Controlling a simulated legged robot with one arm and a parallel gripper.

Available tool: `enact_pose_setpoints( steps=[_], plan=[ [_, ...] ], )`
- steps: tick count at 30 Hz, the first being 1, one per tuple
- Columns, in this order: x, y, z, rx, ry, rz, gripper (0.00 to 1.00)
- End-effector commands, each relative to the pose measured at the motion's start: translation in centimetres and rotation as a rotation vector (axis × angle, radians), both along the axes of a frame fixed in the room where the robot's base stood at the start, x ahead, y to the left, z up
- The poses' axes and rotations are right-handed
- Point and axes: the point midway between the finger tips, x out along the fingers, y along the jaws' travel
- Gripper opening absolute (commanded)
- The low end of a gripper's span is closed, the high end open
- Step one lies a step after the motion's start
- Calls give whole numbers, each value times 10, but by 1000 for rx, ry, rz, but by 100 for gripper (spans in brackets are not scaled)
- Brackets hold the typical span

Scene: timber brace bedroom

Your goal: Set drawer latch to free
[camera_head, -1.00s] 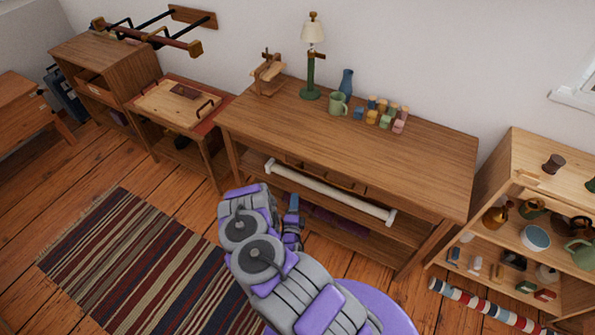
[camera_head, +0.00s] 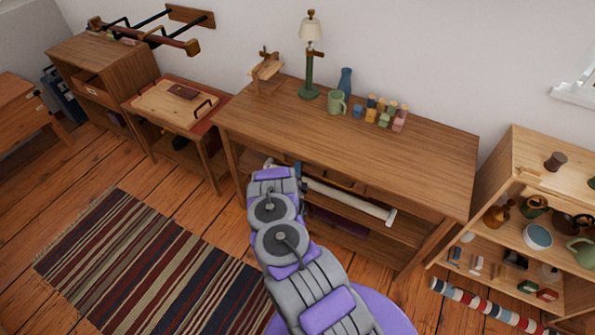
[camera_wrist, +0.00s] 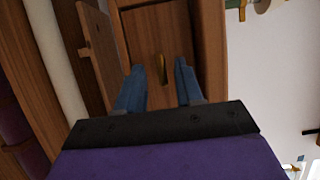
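The wooden table (camera_head: 390,160) has a drawer under its top, mostly hidden behind my arm in the head view. In the wrist view a small brass latch (camera_wrist: 162,70) stands out from the brown wooden drawer front (camera_wrist: 150,35). My gripper (camera_wrist: 159,64) has its two blue fingers apart, one on each side of the latch. A gap shows between the latch and each finger, and nothing is held. In the head view my gripper is largely hidden by my arm, near the table's front edge. The latch cannot be made out there.
A white bar (camera_head: 350,200) runs along the table front below the drawer, near my arm. A green lamp (camera_head: 309,75), a mug (camera_head: 337,103) and several small coloured blocks stand on top. An open shelf (camera_head: 515,195) stands right. A striped rug (camera_head: 130,250) lies left.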

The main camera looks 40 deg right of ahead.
Motion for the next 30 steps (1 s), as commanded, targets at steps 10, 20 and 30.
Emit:
enact_pose_setpoints(
  steps=[10,20,30],
  plan=[
    [8,-8,1,-1,0,0,36],
    [8,-8,1,-1,1,0,15],
    [8,-7,-1,1,2,0,0]
  ],
)
